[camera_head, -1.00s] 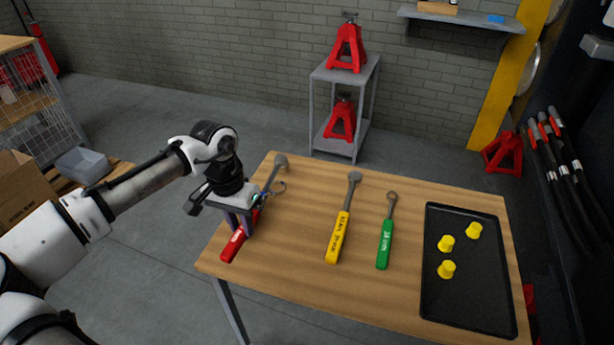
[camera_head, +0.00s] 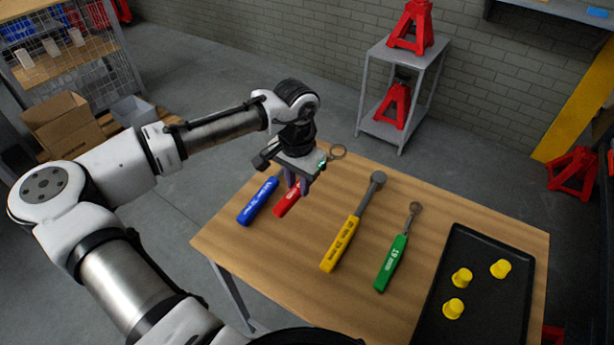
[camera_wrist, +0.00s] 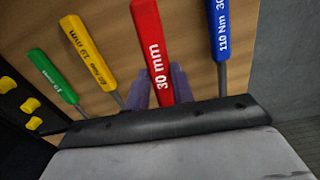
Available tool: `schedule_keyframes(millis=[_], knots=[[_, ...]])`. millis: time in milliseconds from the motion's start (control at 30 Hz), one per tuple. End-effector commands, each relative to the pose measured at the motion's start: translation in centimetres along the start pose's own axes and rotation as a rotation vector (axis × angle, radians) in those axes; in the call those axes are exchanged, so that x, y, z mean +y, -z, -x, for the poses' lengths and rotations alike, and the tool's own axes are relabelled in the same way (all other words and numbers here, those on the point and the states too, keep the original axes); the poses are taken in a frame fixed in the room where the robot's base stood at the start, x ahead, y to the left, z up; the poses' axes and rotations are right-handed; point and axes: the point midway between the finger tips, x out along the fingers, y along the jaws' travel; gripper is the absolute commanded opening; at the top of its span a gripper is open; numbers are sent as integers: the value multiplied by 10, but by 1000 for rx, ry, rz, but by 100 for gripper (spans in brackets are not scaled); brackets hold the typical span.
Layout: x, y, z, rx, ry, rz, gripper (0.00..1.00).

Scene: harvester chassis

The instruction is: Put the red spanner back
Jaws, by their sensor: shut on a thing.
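The red spanner (camera_head: 286,203) has a red handle and a metal ring end, which shows past the gripper near the table's back edge. My gripper (camera_head: 298,187) is shut on its handle, over the left part of the wooden table (camera_head: 305,265). In the wrist view, the red handle (camera_wrist: 150,50), marked 30 mm, lies between the purple fingers (camera_wrist: 158,90). It looks larger and closer than the other handles. I cannot tell how far it is above the table. The gripper and wrist hide its middle.
A blue-handled tool (camera_head: 258,201) lies just left of the red spanner. A yellow-handled tool (camera_head: 341,244) and a green spanner (camera_head: 392,263) lie to the right. A black tray (camera_head: 470,322) with yellow pieces is at the right. Bare tabletop separates the red and yellow handles.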

Motion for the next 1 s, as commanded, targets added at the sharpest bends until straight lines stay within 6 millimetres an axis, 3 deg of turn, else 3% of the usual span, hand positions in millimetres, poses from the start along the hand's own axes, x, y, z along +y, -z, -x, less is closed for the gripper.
schedule_keyframes(millis=[500,1000], knots=[[0,-1,7,6,-3,1,0],[0,-1,-49,5,-1,1,0]])
